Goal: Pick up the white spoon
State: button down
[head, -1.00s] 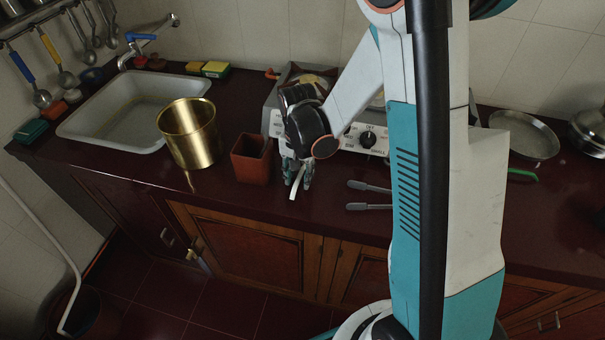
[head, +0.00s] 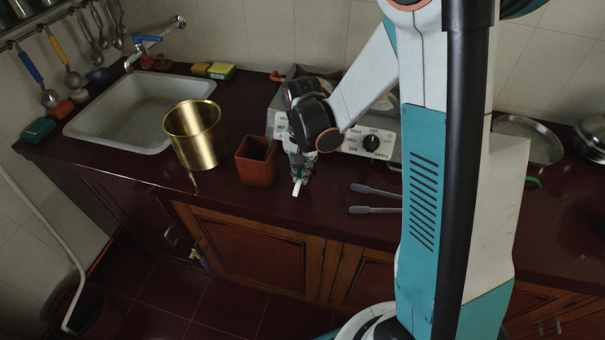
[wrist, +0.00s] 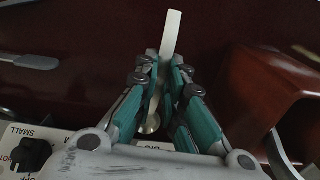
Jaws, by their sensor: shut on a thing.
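The white spoon (wrist: 172,35) is between the fingers of my gripper (wrist: 166,72) in the wrist view. Its pale handle sticks out past the fingertips, and a rounded shiny end (wrist: 150,123) shows back between the fingers. In the head view my gripper (head: 299,174) points down at the dark red counter, in front of the stove. The spoon's white end (head: 297,188) shows just below the fingers. The gripper is shut on the spoon. I cannot tell whether the spoon still touches the counter.
A reddish-brown square holder (head: 255,160) stands close left of my gripper. A brass pot (head: 196,135) stands beyond it, near the sink (head: 135,125). Grey-ended tongs (head: 375,209) lie to the right. The stove (head: 360,140) is behind. The front counter strip is clear.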

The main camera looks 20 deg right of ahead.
notch_tip(320, 180, up, 17)
jog(key=p, duration=0.5)
jog(key=f+n+b, duration=0.1)
jog(key=f+n, duration=0.1)
jog(key=f, duration=0.3)
jog(key=w+f+n+b, duration=0.1)
jog(key=f+n, duration=0.1)
jog(key=f, duration=0.3)
jog(key=f+n+b, duration=0.1)
jog(key=f+n, duration=0.2)
jog(key=f, duration=0.2)
jog(key=shift+w+a+b, duration=0.3)
jog(key=shift+b, duration=0.1)
jog(key=shift+f+n, duration=0.5)
notch_tip(320, 180, up, 16)
jog(key=s+d+m, duration=0.1)
jog(key=m, duration=0.6)
notch_tip(320, 180, down, 19)
jog(key=b, duration=0.6)
jog(key=shift+s+f, duration=0.15)
jog(key=shift+f+b, duration=0.15)
jog(key=shift+b, duration=0.15)
jog(key=c, duration=1.7)
grip_release()
